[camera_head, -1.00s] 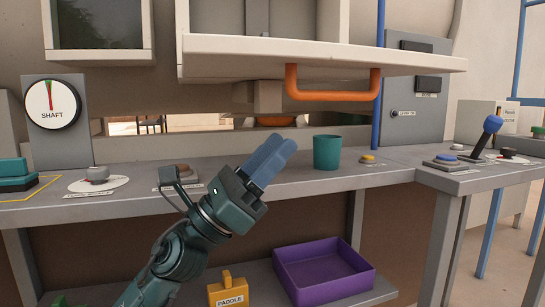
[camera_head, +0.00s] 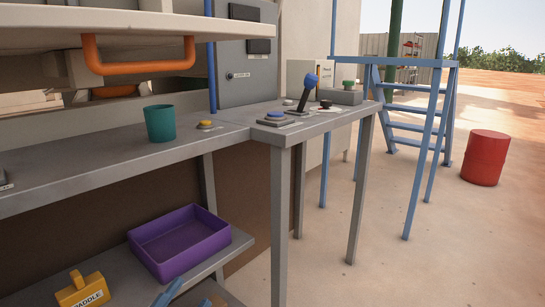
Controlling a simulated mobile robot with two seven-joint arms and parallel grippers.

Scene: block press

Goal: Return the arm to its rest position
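My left gripper (camera_head: 172,292) shows only in part at the bottom edge of the head view, as blue finger parts in front of the lower shelf. Most of it and its arm are cut off by the frame, and I cannot tell if its fingers are apart. Nothing is seen held in it. It is below the purple bin (camera_head: 180,240) and to the right of the yellow paddle block (camera_head: 83,290). My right gripper is not in view.
A teal cup (camera_head: 160,123) and a yellow button (camera_head: 206,125) stand on the grey bench. The side table has a blue button (camera_head: 275,116) and a blue-knobbed lever (camera_head: 308,88). An orange handle (camera_head: 138,62) hangs above. A red barrel (camera_head: 485,158) stands on open floor at right.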

